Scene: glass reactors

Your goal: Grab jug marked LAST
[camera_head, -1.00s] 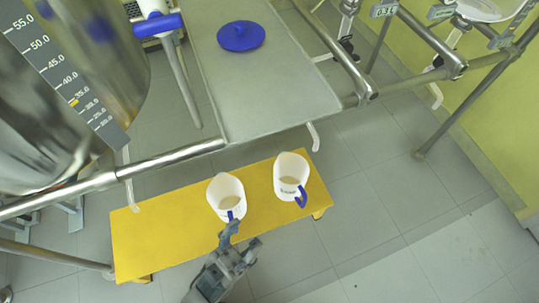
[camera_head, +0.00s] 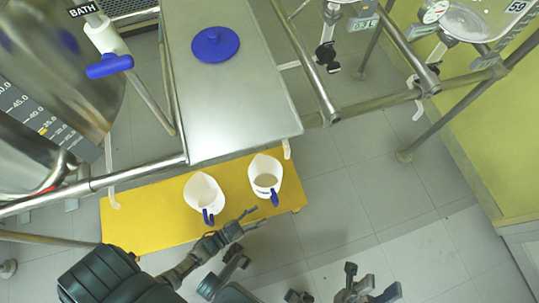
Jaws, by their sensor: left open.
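Two white jugs with blue handles stand side by side on a yellow bench. The left jug (camera_head: 204,190) and the right jug (camera_head: 265,173) both have their handles toward me. I cannot read a marking on either jug. My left gripper (camera_head: 244,238) is open and empty, just in front of the bench, below and right of the left jug's handle and apart from both jugs. My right gripper (camera_head: 345,288) is at the bottom edge, partly cut off, with its fingers spread and nothing seen between them, away from the jugs.
The yellow bench (camera_head: 130,220) stands under a metal rail (camera_head: 130,174) and beside a steel table (camera_head: 235,110) holding a blue lid (camera_head: 215,45). Tubular frames stand at the upper right. The floor (camera_head: 350,210) right of the bench is clear.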

